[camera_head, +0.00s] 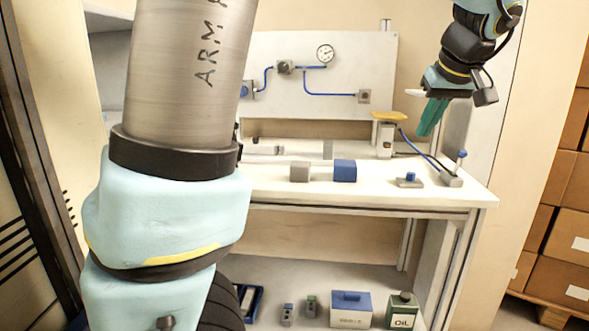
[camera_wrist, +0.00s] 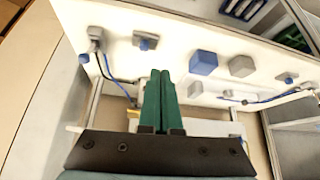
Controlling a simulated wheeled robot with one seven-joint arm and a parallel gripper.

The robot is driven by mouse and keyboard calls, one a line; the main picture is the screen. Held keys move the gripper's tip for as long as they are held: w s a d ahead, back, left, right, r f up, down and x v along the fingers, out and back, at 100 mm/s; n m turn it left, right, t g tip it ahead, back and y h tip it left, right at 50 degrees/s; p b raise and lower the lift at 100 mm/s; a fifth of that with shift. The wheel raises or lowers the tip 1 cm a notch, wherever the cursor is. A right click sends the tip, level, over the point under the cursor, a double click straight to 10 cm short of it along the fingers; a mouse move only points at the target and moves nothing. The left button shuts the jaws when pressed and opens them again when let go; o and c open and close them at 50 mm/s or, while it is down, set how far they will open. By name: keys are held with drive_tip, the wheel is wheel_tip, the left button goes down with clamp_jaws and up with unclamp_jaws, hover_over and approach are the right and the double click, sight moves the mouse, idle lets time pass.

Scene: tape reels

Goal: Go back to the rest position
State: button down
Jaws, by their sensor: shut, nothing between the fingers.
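My gripper (camera_head: 432,117) hangs in the air at the upper right in the head view, above the right part of the white workbench (camera_head: 470,191). Its green fingers lie together in the wrist view (camera_wrist: 158,100), shut with nothing between them. In the head view my arm's large grey tube and light blue joint fill the left side and hide part of the bench.
On the bench stand a blue block (camera_head: 345,171), a grey block (camera_head: 300,172) and small blue-topped fittings (camera_head: 409,180). A panel (camera_head: 330,108) with a gauge rises behind. A lower shelf holds an oil can (camera_head: 403,311). Cardboard boxes (camera_head: 562,190) stand at right.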

drive_tip(key=w+a+f+g+p, duration=0.25)
drive_tip(key=a+f, duration=0.25)
drive_tip(key=a, duration=0.5)
drive_tip(key=s+a+f+g+p, duration=0.1)
drive_tip(key=s+a+f+p, duration=0.2)
drive_tip(key=a, duration=0.8)
drive_tip(key=s+a+f+m+g+p, duration=0.1)
drive_tip(key=s+a+f, duration=0.4)
drive_tip(key=a, duration=0.6)
drive_tip(key=shift+s+a+f+m+p, duration=0.3)
drive_tip(key=shift+s+f+p, duration=0.15)
drive_tip(key=shift+p, duration=0.45)
drive_tip(key=shift+g, duration=0.25)
